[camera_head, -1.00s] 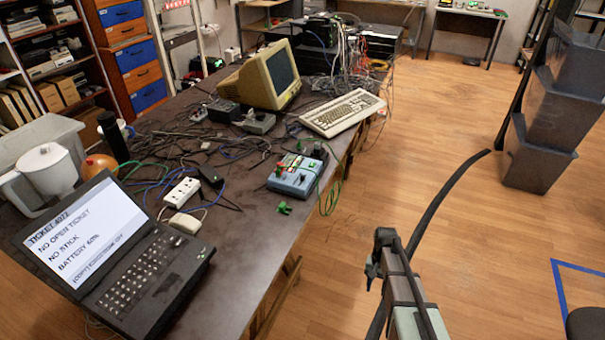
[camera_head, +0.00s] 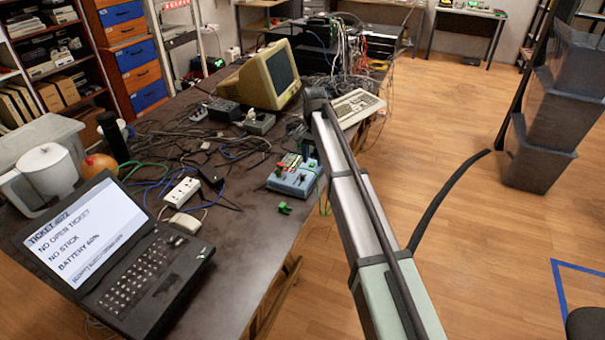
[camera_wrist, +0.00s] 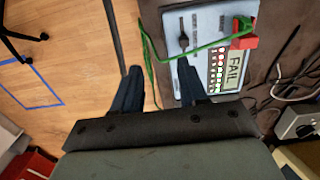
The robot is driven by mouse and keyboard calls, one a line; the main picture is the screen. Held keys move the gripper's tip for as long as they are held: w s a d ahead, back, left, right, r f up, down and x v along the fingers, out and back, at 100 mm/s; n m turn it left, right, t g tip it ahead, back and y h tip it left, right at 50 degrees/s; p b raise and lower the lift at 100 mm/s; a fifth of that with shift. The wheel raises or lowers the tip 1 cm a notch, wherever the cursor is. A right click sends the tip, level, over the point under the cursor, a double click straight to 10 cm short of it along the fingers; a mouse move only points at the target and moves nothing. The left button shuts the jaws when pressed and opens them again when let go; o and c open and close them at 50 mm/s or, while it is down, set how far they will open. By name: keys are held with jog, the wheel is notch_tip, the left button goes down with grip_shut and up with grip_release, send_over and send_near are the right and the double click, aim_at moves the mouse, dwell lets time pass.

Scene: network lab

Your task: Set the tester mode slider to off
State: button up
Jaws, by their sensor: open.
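The tester (camera_head: 285,184), a light blue box, sits near the right edge of the table. In the wrist view, the tester (camera_wrist: 209,18) shows a display (camera_wrist: 234,69) reading FAIL, a column of red, white and green lights, and a dark slider knob (camera_wrist: 183,41) in a slot. Its setting labels are too small to read. A green cable (camera_wrist: 215,45) crosses its face to a red socket. My gripper (camera_wrist: 160,78) is open and empty. Its right finger overlaps the tester in the wrist view; its left finger is over the floor. In the head view my arm covers the tester's far side.
A green clip (camera_head: 284,208) lies in front of the tester. A laptop (camera_head: 140,265), a white power strip (camera_head: 181,192), a keyboard (camera_head: 357,106) and an old monitor (camera_head: 262,75) share the table with tangled cables.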

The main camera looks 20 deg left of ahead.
notch_tip(320, 180, up, 6)
send_over(302, 176)
notch_tip(302, 176, down, 14)
jog(key=shift+f, duration=0.1)
dwell(0.3)
jog(key=shift+c, duration=0.4)
grip_shut()
